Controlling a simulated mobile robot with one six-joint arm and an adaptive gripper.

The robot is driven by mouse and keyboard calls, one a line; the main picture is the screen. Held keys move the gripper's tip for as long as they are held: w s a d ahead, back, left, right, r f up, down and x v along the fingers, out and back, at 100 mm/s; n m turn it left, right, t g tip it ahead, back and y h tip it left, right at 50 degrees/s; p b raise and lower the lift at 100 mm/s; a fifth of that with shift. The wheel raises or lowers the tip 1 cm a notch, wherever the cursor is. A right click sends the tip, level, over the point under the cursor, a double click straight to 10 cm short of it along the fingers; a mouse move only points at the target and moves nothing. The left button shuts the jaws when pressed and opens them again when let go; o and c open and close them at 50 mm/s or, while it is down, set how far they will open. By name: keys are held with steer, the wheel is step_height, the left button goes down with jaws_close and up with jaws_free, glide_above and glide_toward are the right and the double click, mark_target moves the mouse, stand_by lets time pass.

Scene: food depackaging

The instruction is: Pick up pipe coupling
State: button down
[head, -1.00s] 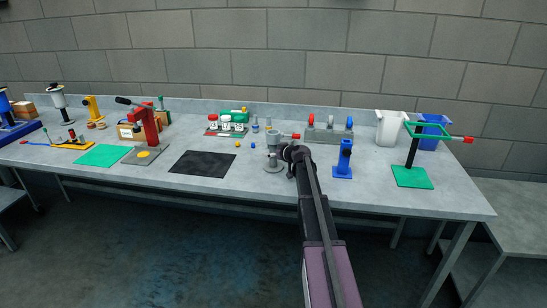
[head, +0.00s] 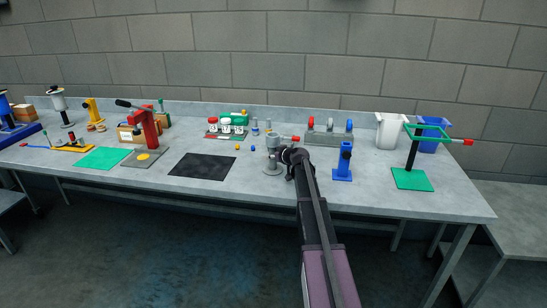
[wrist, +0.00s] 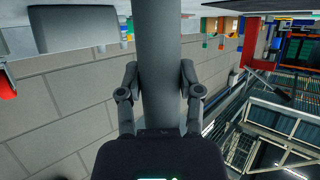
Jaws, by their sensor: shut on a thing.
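My gripper (wrist: 160,88) is shut on a smooth grey cylinder, the pipe coupling (wrist: 158,45), in the wrist view. One finger is on each side of it, and it runs up past the top of the picture. In the head view my gripper (head: 286,156) is low over the middle of the bench, beside a grey upright piece (head: 272,158) with a round base. The arm hides part of that area, and I cannot tell there where the coupling ends and the grey piece begins.
On the grey bench (head: 340,200), a blue post stand (head: 343,165) is close to the right of my arm. A rack with red and blue tops (head: 328,135) stands behind. A green stand (head: 412,179) and bins are at right. A black mat (head: 203,166) lies clear at left.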

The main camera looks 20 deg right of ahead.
mark_target(269, 134)
steer(key=shift+r, duration=0.2)
stand_by(0.3)
step_height(269, 134, up, 10)
steer(key=p, duration=1)
steer(key=shift+f, duration=0.2)
steer(key=shift+a, duration=0.1)
stand_by(0.5)
